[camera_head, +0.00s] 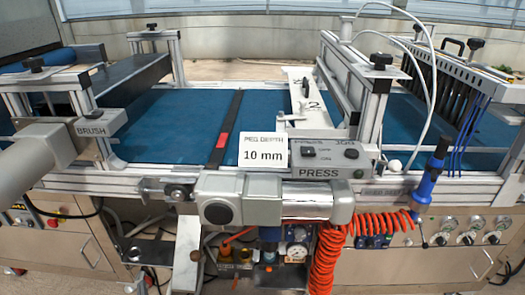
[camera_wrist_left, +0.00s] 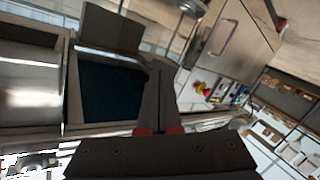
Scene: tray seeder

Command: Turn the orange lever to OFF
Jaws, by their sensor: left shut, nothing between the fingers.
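A small orange lever (camera_head: 238,236) shows in the head view below the front rail, just above brass-coloured fittings and left of a round gauge. It lies at a slant; its ON and OFF marks are too small to read. My left gripper (camera_wrist_left: 158,75) shows in the left wrist view, its two dark fingers with red bands brought together, with nothing between them. The lever cannot be made out in that wrist view, and no contact with it shows. In the head view the left fingers are hard to make out. My right gripper's fingers do not show.
The blue belt (camera_head: 175,115) runs across the machine behind the front rail. A coiled orange-red hose (camera_head: 325,260) hangs right of the lever, close to the gauge (camera_head: 297,253). The PRESS box (camera_head: 330,158) stands above. A red-and-yellow button (camera_wrist_left: 203,88) shows in the wrist view.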

